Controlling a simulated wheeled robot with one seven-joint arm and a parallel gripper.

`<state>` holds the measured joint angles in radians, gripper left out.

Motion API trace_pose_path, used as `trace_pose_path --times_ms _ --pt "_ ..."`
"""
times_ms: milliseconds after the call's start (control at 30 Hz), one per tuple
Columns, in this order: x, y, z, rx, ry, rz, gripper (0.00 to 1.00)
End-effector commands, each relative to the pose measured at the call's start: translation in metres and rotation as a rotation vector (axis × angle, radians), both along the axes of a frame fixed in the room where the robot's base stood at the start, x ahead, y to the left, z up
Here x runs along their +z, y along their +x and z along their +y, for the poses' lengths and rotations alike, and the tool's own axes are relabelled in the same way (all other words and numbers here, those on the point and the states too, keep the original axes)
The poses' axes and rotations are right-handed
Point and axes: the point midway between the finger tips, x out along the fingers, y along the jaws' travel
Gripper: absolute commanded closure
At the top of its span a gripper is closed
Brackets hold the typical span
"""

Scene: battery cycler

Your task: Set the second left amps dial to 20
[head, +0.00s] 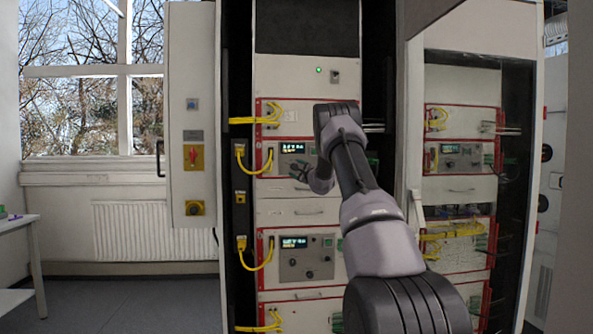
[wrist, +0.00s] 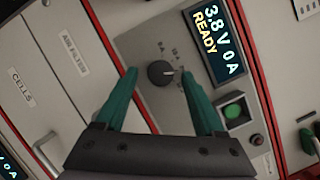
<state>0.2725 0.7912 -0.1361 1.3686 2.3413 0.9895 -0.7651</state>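A round dark amps dial (wrist: 161,73) sits on a grey panel in the wrist view, with a pale pointer mark and small scale marks beside it. The display (wrist: 215,43) next to it reads 3.8 V 0 A READY. My gripper (wrist: 158,76) is open, with one green finger on each side of the dial. I cannot tell whether the fingers touch it. In the head view my gripper (head: 302,172) is at the upper left unit (head: 292,150), and my arm hides part of that unit. A similar left unit (head: 305,258) with a lit display stands below it.
A green button (wrist: 233,112) and a small dark red button (wrist: 257,139) are near the right finger. Yellow cables (head: 257,163) loop at the left of the units. A second rack column (head: 460,155) stands at the right. A white cabinet (head: 191,115) stands left.

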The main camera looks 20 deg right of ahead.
Motion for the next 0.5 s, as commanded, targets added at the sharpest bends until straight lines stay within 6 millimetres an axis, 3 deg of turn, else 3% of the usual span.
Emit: trace_pose_path --times_ms 267,500 --pt "0.0 -0.003 0.0 0.0 0.0 0.0 0.29" --pt "-0.004 -0.041 -0.002 -0.001 0.0 0.001 0.29"
